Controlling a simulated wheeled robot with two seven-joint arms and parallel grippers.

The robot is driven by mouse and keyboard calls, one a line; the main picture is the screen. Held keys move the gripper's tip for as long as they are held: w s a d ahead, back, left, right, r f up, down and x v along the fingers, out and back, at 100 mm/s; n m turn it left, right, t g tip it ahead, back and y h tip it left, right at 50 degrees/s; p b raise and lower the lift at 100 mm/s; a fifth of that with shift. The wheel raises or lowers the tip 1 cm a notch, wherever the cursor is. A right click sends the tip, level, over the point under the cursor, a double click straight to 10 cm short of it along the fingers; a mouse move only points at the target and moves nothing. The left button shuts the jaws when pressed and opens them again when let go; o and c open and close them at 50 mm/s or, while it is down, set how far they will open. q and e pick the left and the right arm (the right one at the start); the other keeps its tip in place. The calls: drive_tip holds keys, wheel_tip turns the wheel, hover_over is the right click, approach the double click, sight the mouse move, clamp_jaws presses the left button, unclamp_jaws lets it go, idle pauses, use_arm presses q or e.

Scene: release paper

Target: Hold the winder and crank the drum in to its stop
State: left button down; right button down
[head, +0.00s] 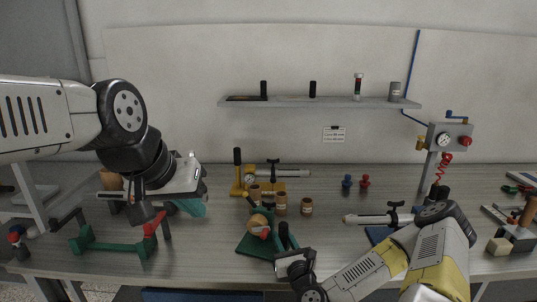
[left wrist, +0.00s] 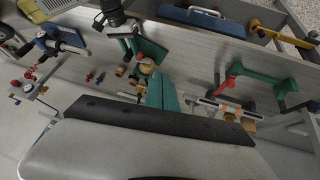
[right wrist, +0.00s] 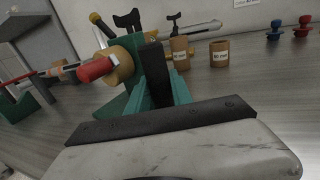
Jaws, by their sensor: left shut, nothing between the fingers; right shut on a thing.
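The winder (head: 258,243) has a green base on the bench, with a tan drum (head: 259,223) and a red crank grip (head: 264,232). It also shows in the left wrist view (left wrist: 152,48). In the right wrist view the drum (right wrist: 120,66) and the red grip (right wrist: 96,70) are left of my fingers. My right gripper (right wrist: 152,85) is shut on the winder's black upright grip (right wrist: 154,62), at the winder's front right in the head view. My left gripper (head: 190,207) is shut and empty, in the air to the winder's left, apart from it.
A green stand with a red lever (head: 110,245) is below and left of my left gripper. Tan jars (head: 306,206) and a yellow fixture (head: 237,180) stand behind the winder. A gauge post (head: 442,140) is at right. Bench between left gripper and winder is clear.

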sight(258, 229)
use_arm(q)
drive_tip(key=w+a+f+m+g+h, duration=0.1)
drive_tip(key=w+f+m+g+h, duration=0.4)
drive_tip(key=w+m, duration=0.6)
drive_tip(key=w+f+m+g+h, duration=0.35)
drive_tip(key=w+f+m, duration=0.35)
drive_tip(key=w+m, duration=0.4)
drive_tip(key=s+d+f+n, duration=0.1)
drive_tip(key=s+d+f, duration=0.1)
drive_tip(key=d+f, duration=0.6)
drive_tip(key=shift+s+d+g+y, duration=0.15)
drive_tip(key=shift+d+g+y, duration=0.25)
drive_tip(key=shift+d, duration=0.75)
drive_tip(key=shift+s+d+y, duration=0.15)
drive_tip(key=shift+d+y, duration=0.1)
drive_tip(key=shift+y, duration=0.3)
